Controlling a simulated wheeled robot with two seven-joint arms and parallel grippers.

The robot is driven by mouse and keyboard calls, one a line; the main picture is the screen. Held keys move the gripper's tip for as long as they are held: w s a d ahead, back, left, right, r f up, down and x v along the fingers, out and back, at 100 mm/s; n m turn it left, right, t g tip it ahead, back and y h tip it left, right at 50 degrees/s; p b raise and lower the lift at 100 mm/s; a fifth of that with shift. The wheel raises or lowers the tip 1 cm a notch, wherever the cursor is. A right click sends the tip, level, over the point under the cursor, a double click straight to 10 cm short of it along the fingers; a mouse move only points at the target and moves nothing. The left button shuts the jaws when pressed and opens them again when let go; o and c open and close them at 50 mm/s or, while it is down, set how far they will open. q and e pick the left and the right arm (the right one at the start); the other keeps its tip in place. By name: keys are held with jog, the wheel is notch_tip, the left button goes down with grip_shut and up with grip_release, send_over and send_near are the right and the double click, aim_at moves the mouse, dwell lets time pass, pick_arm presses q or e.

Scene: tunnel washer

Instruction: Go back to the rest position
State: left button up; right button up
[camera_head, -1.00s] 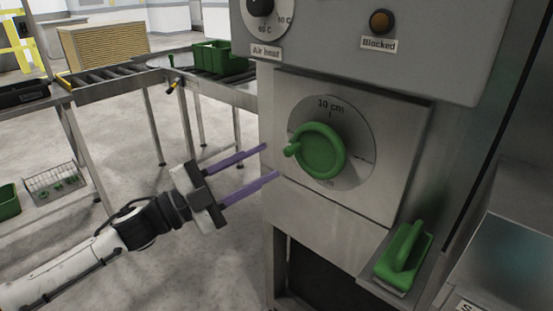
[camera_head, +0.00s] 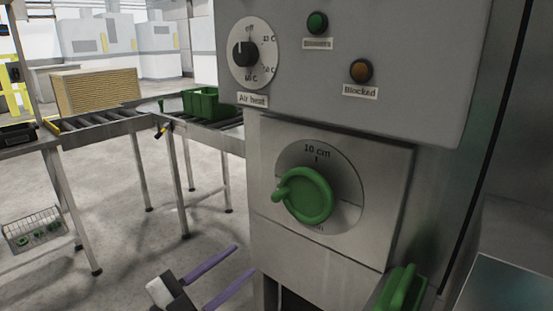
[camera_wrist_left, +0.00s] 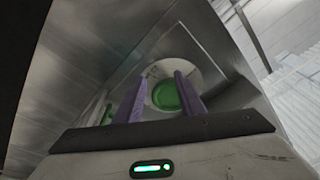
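My left gripper (camera_head: 237,268) is at the bottom of the head view, below and to the left of the green dial knob (camera_head: 307,196). Its two purple fingers are parallel and apart, with nothing between them. In the left wrist view, the fingers (camera_wrist_left: 159,96) are also spread, and the green knob (camera_wrist_left: 166,95) shows beyond them, apart from them. The knob sits on a round dial plate marked 10 cm, with its small handle pointing left. My right gripper is not in view.
The grey machine panel (camera_head: 350,60) fills the right side, with an air heat dial (camera_head: 246,54). A green handle (camera_head: 400,291) stands at the lower right. Roller conveyors (camera_head: 90,126) with a green crate (camera_head: 207,104) stand at the left. The floor between is clear.

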pick_arm(q)
jog(key=s+a+f+n+g+y, duration=0.1)
jog(key=s+f+n+y, duration=0.25)
jog(key=f, duration=0.55)
jog(key=s+a+f+n+y, duration=0.1)
jog(key=s+f+n+y, duration=0.3)
jog(key=f, duration=0.4)
jog(key=s+a+f+n+g+y, duration=0.3)
jog(key=s+f+n+g, duration=0.2)
jog(key=s+f, duration=1)
jog(key=s+n, duration=0.1)
jog(key=s, duration=0.1)
jog(key=shift+s+a+f, duration=0.2)
jog(key=shift+s+a, duration=0.2)
jog(key=shift+c, duration=0.6)
jog(key=shift+w+d, duration=0.1)
